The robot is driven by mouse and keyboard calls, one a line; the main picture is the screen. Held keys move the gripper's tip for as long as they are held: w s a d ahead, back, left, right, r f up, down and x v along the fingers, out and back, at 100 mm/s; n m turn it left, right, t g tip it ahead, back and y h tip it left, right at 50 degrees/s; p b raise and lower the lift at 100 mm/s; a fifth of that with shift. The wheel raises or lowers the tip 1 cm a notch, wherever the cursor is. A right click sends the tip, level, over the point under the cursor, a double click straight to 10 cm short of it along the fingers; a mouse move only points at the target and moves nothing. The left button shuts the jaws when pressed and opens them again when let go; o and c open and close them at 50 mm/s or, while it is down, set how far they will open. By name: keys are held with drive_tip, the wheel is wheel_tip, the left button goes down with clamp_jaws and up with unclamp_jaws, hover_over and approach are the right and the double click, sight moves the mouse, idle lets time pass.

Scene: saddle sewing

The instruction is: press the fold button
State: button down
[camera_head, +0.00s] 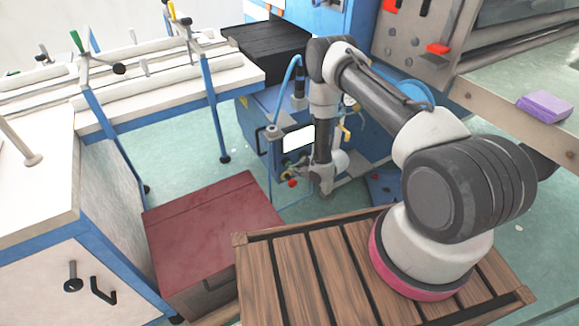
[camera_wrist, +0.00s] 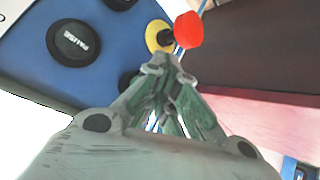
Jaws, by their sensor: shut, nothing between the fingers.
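In the wrist view a blue control panel (camera_wrist: 35,60) fills the upper left. It carries a large black round button (camera_wrist: 75,42) with pale lettering turned around, hard to read. A second black button (camera_wrist: 127,80) is partly hidden beside my gripper (camera_wrist: 164,66). A red mushroom button (camera_wrist: 189,30) on a yellow base (camera_wrist: 156,36) stands just beyond the fingertips. I cannot tell which is the fold button. My gripper is shut and empty, its tips close to the panel; contact is unclear. In the head view the red button (camera_head: 292,183) shows low on the blue machine (camera_head: 262,112).
A white screen (camera_head: 298,139) is above the buttons in the head view. A dark red box (camera_head: 205,230) stands in front. A white table with blue legs (camera_head: 215,115) is at left. A purple block (camera_head: 545,106) lies on the right bench. Green floor lies between.

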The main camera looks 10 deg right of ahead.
drive_tip(key=shift+s+d, duration=0.15)
drive_tip(key=shift+s, duration=0.35)
drive_tip(key=shift+s+d, duration=0.25)
drive_tip(key=shift+s, duration=0.55)
drive_tip(key=shift+s+d, duration=0.25)
drive_tip(key=shift+s, duration=0.55)
drive_tip(key=shift+s+d, duration=0.25)
drive_tip(key=shift+s, duration=0.55)
